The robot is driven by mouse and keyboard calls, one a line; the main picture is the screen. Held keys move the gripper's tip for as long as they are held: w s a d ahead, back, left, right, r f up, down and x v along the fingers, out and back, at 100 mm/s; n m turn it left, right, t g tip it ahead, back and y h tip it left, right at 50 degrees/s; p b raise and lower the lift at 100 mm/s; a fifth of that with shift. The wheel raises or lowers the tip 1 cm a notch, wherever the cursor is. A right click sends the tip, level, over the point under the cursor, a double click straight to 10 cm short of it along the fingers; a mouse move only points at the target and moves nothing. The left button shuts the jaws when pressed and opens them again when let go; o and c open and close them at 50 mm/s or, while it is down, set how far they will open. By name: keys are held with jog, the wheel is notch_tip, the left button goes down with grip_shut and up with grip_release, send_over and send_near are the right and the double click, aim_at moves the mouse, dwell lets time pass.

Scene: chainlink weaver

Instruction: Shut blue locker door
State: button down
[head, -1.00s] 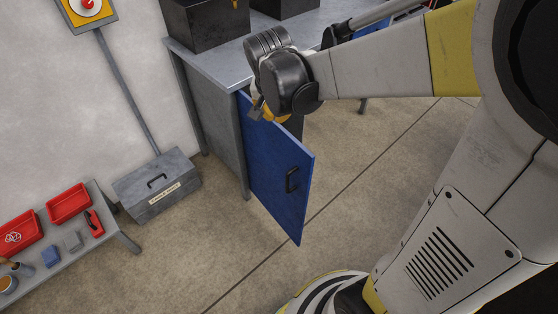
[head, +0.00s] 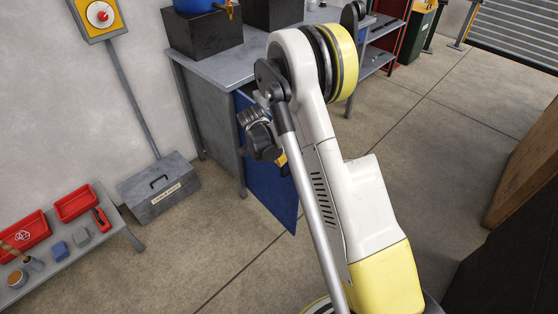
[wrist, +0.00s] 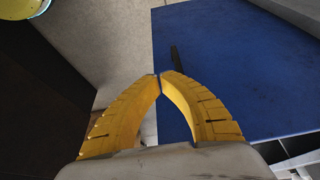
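The blue locker door (head: 268,196) stands open, swung out from the grey workbench's front. My arm hides its upper right part in the head view. In the wrist view the blue door (wrist: 240,70) fills the right side, with a dark bar handle (wrist: 176,66) near its left edge. My gripper (wrist: 160,75) has yellow fingers whose tips meet, with nothing seen between them. The tips show just below and left of the handle; I cannot tell whether they touch the door. In the head view my gripper (head: 283,161) is in front of the door, partly hidden by my arm.
A grey toolbox (head: 160,190) sits on the floor left of the workbench (head: 212,68). A low table (head: 122,222) with red trays is at the lower left. Dark boxes stand on the workbench. Open floor (head: 235,265) lies in front of the door.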

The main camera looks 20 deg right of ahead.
aim_at(292, 162)
jog(key=shift+w+d+f+b, duration=0.25)
jog(key=shift+d+f+b, duration=0.3)
jog(key=shift+d+f, duration=0.35)
jog(key=shift+w+d+f+b, duration=0.2)
jog(key=shift+d+f+b, duration=0.5)
jog(key=shift+d, duration=0.35)
jog(key=shift+w+d+f+b, duration=0.25)
jog(key=shift+d+f+b, duration=0.2)
jog(key=shift+d+f, duration=0.45)
jog(key=shift+d, duration=0.1)
